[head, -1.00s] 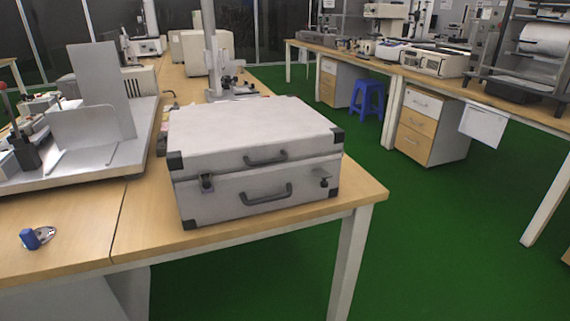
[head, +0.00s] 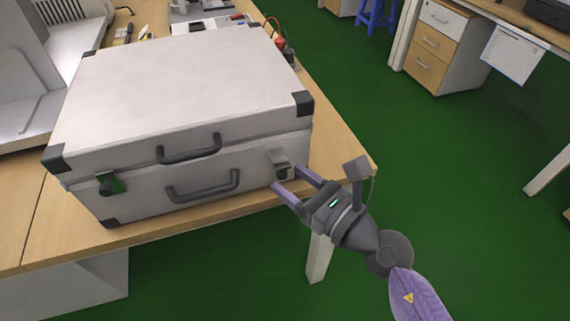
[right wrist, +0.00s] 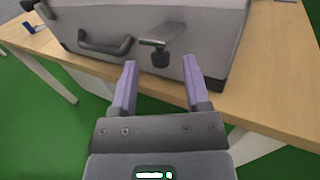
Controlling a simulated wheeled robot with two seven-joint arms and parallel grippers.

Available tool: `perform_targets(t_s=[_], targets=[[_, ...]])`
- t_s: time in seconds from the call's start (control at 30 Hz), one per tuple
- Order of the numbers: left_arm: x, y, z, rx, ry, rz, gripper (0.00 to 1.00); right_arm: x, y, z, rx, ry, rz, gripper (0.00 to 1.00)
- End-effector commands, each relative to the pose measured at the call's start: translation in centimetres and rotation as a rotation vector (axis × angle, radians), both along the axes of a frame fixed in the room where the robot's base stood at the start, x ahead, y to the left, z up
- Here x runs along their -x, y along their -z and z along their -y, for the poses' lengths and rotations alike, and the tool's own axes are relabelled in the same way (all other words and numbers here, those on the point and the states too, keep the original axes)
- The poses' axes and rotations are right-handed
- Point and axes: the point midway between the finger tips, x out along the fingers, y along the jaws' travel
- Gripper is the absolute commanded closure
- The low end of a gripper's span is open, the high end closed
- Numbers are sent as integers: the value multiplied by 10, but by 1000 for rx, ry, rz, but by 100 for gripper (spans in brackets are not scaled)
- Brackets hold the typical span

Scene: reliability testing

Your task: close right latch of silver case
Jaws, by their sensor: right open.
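The silver case (head: 180,85) stands shut-lidded on the wooden table, with two dark handles on its front. Its right latch (head: 281,166) is near the front right corner; in the right wrist view the latch (right wrist: 161,55) has a flap sticking out from the case. The left latch (head: 111,184) is at the front left. My right gripper (head: 291,181) is open, its purple fingers pointing at the right latch; in the right wrist view the fingers (right wrist: 160,68) are either side of the latch line, apart from it and empty. My left gripper is not in view.
The wooden table (head: 215,225) has a bare strip before the case and a front right corner near my arm. A light metal stand (head: 30,75) is at the left. Cables and small tools lie behind the case.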

Motion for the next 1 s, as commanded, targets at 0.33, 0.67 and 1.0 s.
perform_targets(t_s=[0.33,0.67,1.0], targets=[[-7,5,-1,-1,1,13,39,-21,1,-21,-2,0,-4,39],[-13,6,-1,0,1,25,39,-21,1,-21,-4,0,-4,71],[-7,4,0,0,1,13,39,-20,1,-21,-4,0,-5,100]])
